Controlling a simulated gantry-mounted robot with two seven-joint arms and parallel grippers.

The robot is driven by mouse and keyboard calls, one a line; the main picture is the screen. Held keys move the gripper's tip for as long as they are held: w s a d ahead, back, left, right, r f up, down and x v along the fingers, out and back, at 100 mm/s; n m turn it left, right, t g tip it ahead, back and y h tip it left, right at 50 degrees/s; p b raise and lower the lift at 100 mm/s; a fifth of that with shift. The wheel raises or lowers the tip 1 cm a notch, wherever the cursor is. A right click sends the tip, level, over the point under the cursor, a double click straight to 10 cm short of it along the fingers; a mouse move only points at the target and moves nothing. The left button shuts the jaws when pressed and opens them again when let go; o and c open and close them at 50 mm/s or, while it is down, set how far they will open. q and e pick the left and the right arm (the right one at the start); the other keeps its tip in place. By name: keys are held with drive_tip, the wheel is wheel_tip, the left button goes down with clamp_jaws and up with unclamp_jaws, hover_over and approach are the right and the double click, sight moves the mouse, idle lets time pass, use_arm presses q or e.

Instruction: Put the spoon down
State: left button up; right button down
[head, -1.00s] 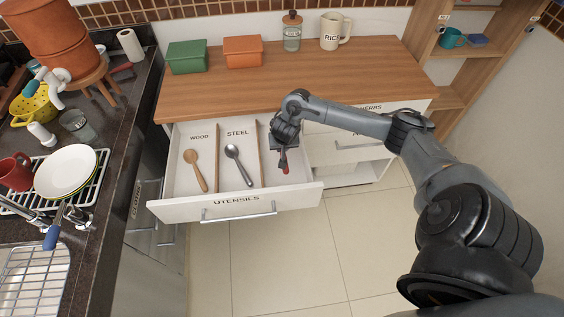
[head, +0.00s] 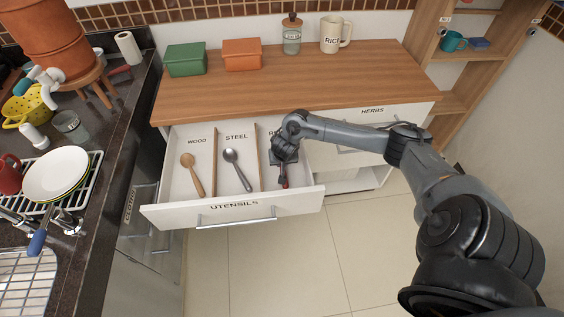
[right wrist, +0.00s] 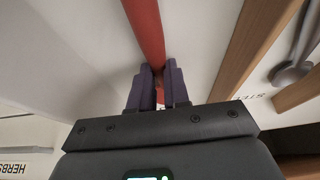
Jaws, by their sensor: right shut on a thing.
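My right gripper (head: 284,162) is shut on the red spoon (head: 285,177) over the right compartment of the open utensils drawer (head: 168,214). In the right wrist view, the gripper's purple fingers (right wrist: 158,88) close on the spoon's red handle (right wrist: 143,25). The spoon's far end is hidden, and I cannot tell whether it touches the drawer floor. A wooden spoon (head: 193,172) lies in the compartment marked WOOD, and a steel spoon (head: 236,168) lies in the one marked STEEL. The right compartment's label is mostly covered by my gripper. My left gripper is not in view.
Wooden dividers (head: 259,157) separate the compartments, one close to the left of my right gripper. The wooden counter (head: 300,85) is above, with green (head: 186,58) and orange (head: 242,53) boxes at its back. A dish rack with a plate (head: 56,174) stands left.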

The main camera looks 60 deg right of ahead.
drive_tip(key=shift+f, duration=0.15)
drive_tip(key=c, duration=1.1)
unclamp_jaws()
drive_tip(key=shift+a+r, duration=0.1)
drive_tip(key=shift+r, duration=0.2)
drive_tip(key=p+v, duration=0.7)
drive_tip(key=v, duration=0.4)
drive_tip(key=shift+r, duration=0.35)
drive_tip(key=shift+s, duration=0.1)
